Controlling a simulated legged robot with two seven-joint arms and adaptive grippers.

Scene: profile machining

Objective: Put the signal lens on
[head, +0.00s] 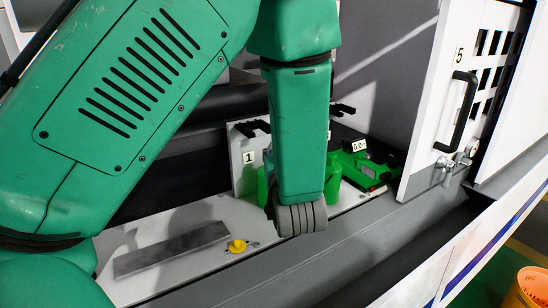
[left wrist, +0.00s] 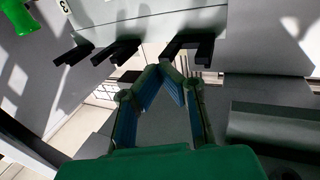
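I cannot make out a signal lens for certain in either view. A small yellow round piece (head: 237,245) sits on the light grey ledge in the head view; I cannot tell what it is. My left arm fills the upper left and middle of the head view, and its gripper is not visible there. In the left wrist view my left gripper (left wrist: 162,70) has its two blue-sided fingers angled inward, with the tips together and nothing visible between them. The tips are close to black hooks (left wrist: 190,47) on a pale panel, in the picture. My right gripper is in neither view.
A white panel labelled 1 (head: 243,172) with black hooks stands behind my arm. A grey bar (head: 172,249) lies on the ledge. A green tool (head: 365,171) lies right of my arm. A white door labelled 5 (head: 445,95) has a black handle. An orange container (head: 530,290) is bottom right.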

